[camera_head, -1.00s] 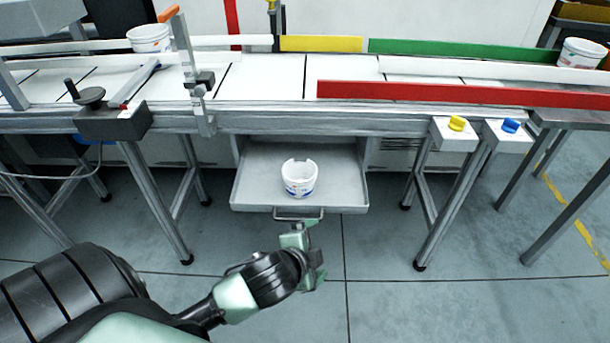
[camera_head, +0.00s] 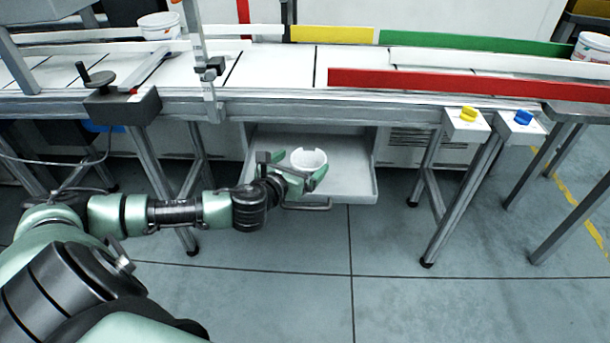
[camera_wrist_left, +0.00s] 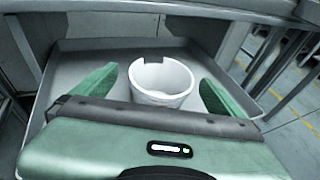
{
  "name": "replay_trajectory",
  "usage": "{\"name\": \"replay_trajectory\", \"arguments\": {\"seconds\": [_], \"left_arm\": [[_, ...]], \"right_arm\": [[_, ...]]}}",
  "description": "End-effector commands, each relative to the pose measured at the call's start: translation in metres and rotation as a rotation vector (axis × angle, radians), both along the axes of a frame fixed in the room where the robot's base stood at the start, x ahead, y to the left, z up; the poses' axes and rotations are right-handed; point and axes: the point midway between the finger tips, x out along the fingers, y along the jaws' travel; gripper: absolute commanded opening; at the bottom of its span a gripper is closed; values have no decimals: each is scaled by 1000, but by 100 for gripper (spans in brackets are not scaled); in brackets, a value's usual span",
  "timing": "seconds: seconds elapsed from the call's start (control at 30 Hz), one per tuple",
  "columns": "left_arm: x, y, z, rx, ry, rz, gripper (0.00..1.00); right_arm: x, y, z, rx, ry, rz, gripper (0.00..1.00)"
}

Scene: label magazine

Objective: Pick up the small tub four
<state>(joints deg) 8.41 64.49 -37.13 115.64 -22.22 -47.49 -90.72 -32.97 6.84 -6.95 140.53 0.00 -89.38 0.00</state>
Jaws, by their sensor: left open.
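A small white tub (camera_head: 309,160) with a notch in its rim stands upright in the open grey drawer (camera_head: 352,184) under the conveyor. The tub also shows in the left wrist view (camera_wrist_left: 162,82), between the two green fingers and beyond my wrist. My left gripper (camera_head: 292,170) is open at the drawer's front, with its fingers apart on either side of the tub. From these views I cannot tell whether either finger touches it. The gripper hides the tub's lower part in the head view. My right gripper is not in view.
The conveyor's frame (camera_head: 290,106) runs just above the drawer. Other white tubs stand on the conveyor at the left (camera_head: 159,27) and at the far right (camera_head: 592,48). Metal legs stand on both sides of the drawer. The floor in front is clear.

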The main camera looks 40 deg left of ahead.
Motion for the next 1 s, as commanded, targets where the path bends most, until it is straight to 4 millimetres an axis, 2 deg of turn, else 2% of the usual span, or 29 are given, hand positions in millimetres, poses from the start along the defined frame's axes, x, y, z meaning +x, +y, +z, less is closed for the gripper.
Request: {"name": "replay_trajectory", "arguments": {"seconds": [0.2, 0.5, 0.8, 0.83, 1.0], "left_arm": [[24, 3, -8, -6, -3, 2, 100], [62, 7, -24, -8, -3, 1, 100], [69, 8, -25, -5, -2, -1, 100], [69, 8, -25, -5, -2, -1, 97], [69, 8, -25, -6, -1, -1, 50]], "right_arm": [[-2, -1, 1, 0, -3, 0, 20], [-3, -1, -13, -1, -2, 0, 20], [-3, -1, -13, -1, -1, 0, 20], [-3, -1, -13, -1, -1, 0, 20], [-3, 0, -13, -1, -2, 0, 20]]}}
